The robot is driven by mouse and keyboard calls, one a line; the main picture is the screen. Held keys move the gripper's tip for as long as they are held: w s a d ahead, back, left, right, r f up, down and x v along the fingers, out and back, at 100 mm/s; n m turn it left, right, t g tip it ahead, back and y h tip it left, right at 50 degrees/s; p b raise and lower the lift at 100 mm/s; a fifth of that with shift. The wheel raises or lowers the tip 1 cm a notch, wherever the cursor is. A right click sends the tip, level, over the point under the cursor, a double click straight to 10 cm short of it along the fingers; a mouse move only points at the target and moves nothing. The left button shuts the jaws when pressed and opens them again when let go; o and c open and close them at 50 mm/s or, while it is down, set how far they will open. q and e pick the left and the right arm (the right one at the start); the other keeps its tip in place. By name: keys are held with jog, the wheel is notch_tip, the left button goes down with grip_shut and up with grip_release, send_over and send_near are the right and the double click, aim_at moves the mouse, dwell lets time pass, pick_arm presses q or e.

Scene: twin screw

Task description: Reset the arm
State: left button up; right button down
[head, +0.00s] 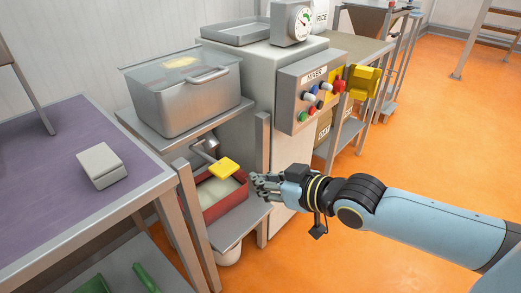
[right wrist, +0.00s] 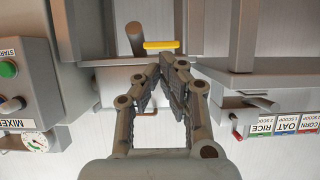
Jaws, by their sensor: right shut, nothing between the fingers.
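My right arm comes in from the right in the head view, and its gripper (head: 256,184) is shut and empty, in front of the shelf unit beside the mixer. In the right wrist view the fingertips (right wrist: 174,62) are close together with nothing held between them. A yellow-ended handle (head: 224,167) stands over a red tray (head: 226,208) holding pale material, just left of the gripper. A yellow bar (right wrist: 161,45) shows just beyond the fingertips in the right wrist view. My left gripper is not in view.
The mixer panel (head: 311,92) with buttons and a yellow part (head: 363,81) stands behind the gripper. A lidded metal bin (head: 187,95) sits on the upper shelf. A purple-topped table (head: 62,150) is at left. Open orange floor (head: 400,150) lies at right.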

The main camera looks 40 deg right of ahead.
dwell(0.3)
jog(key=s+d+f+m+g+h, duration=0.1)
jog(key=s+f+g, duration=0.35)
jog(key=f, duration=0.75)
jog(key=s+f+m+g+h, duration=0.1)
jog(key=s+f, duration=0.6)
jog(key=f, duration=0.5)
jog(key=s+a+f+g, duration=0.1)
jog(key=s+f+g, duration=0.2)
jog(key=s, duration=0.9)
jog(key=s+a+f+n+g, duration=0.1)
jog(key=s+f+g, duration=0.2)
jog(key=s+f, duration=0.6)
jog(key=s, duration=0.4)
jog(key=shift+s+f+n+g, duration=0.25)
jog(key=shift+f+n+g, duration=0.05)
jog(key=shift+f+g, duration=0.05)
